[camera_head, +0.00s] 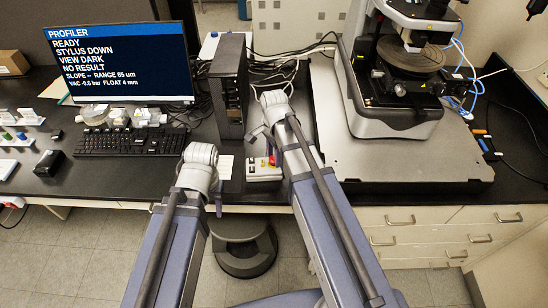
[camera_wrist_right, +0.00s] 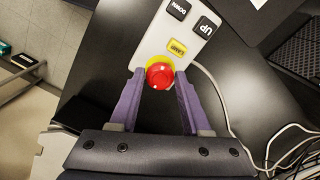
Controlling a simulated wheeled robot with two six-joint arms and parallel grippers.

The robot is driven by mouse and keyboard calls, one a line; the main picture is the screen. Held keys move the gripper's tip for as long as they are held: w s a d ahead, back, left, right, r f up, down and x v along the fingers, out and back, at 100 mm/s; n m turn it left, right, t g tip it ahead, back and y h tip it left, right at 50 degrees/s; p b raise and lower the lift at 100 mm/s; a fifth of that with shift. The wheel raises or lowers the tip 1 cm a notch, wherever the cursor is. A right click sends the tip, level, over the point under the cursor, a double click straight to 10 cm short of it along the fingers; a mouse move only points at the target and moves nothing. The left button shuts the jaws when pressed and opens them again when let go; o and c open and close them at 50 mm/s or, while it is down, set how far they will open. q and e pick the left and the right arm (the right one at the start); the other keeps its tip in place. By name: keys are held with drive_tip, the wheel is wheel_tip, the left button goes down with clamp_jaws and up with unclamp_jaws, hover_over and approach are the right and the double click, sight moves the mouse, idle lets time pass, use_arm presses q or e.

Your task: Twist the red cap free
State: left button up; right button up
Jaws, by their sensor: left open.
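The red cap (camera_wrist_right: 160,77) sits in a yellow ring (camera_wrist_right: 163,62) at the end of a pale control box (camera_wrist_right: 190,32) with UP, DOWN and LAMP buttons. The control box (camera_head: 262,176) also shows in the head view, on the desk's front part, partly behind my right arm. In the right wrist view my right gripper (camera_wrist_right: 158,75) is open, with one purple finger on each side of the cap. Small gaps show between the fingers and the cap. My left gripper (camera_head: 218,202) hangs near the desk's front edge, left of the box, mostly hidden by its wrist; it holds nothing visible.
A black tower (camera_head: 229,88) stands behind the box, and a keyboard (camera_head: 131,142) lies to the left. The profiler (camera_head: 396,75) stands on a grey slab (camera_head: 415,160) at right. In the right wrist view, cables (camera_wrist_right: 240,145) run right of the gripper. A stool (camera_head: 243,250) is below.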

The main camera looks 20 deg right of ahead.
drive_tip(key=o, duration=0.4)
wheel_tip(320, 180, up, 8)
drive_tip(key=p, duration=0.8)
wheel_tip(320, 180, up, 8)
drive_tip(key=p, duration=0.8)
